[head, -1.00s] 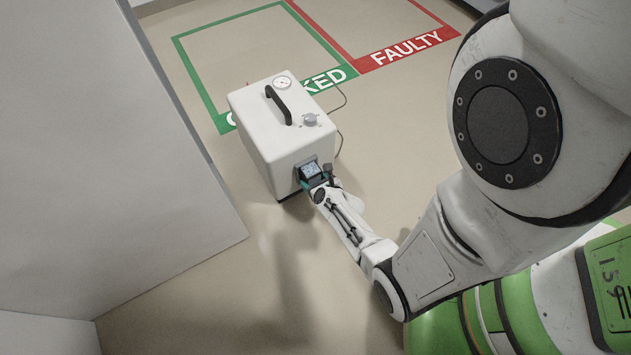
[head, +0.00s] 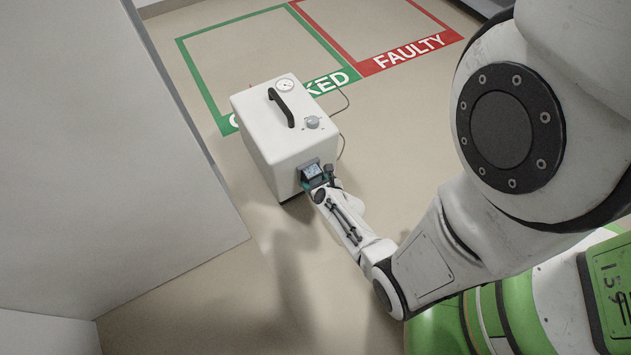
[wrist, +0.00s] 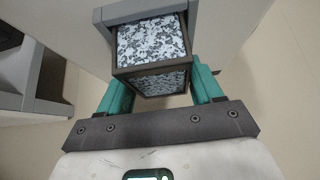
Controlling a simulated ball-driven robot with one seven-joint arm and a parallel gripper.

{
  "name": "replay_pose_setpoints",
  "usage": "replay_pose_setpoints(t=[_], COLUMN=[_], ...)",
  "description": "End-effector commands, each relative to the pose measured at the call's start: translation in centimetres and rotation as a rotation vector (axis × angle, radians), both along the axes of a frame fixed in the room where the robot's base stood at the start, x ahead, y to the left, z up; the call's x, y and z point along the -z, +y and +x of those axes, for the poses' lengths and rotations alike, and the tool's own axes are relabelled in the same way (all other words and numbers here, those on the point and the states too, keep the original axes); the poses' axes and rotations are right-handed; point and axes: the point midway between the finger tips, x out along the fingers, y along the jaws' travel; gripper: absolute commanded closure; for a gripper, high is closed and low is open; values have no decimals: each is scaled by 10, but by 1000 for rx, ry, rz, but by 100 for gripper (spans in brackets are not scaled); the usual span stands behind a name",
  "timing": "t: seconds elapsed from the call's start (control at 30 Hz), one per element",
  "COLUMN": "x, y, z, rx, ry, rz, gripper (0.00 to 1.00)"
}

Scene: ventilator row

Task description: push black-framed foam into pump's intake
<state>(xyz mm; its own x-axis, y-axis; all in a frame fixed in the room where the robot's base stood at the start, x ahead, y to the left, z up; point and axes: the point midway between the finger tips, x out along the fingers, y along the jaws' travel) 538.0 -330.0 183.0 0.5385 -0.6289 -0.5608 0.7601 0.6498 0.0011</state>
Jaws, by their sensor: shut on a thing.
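The white box-shaped pump (head: 285,125) stands on the floor with a black handle and a gauge on top. Its grey-framed intake (wrist: 110,14) is on the side facing my arm. The black-framed foam (wrist: 152,60), speckled grey and white, sits at the intake mouth with its far end inside the grey frame and its near end sticking out. My gripper (wrist: 160,92) has its two teal fingers shut on the sides of the foam's near end. In the head view, the gripper (head: 314,184) is at the pump's lower front, and the foam is mostly hidden.
A large grey panel (head: 95,130) stands to the left of the pump. Behind it are a green CHECKED floor zone (head: 216,112) and a red FAULTY zone (head: 410,50). A thin cable (head: 344,100) lies along the pump's right side. Floor in front is clear.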

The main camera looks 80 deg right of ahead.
Motion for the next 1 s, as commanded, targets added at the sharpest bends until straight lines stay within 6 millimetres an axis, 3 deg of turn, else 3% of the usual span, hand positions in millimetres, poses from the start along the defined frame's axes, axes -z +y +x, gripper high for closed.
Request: replay_pose_setpoints(t=[0.07,0.1,0.4,0.73,1.0], x=[0,0,0,-4,-32], y=[0,0,0,4,34], z=[0,0,0,-3,-28], rx=[-1,-1,0,1,0], ry=[0,0,0,0,0], rz=[-1,-1,0,1,2], gripper=[71,33,5,5,5])
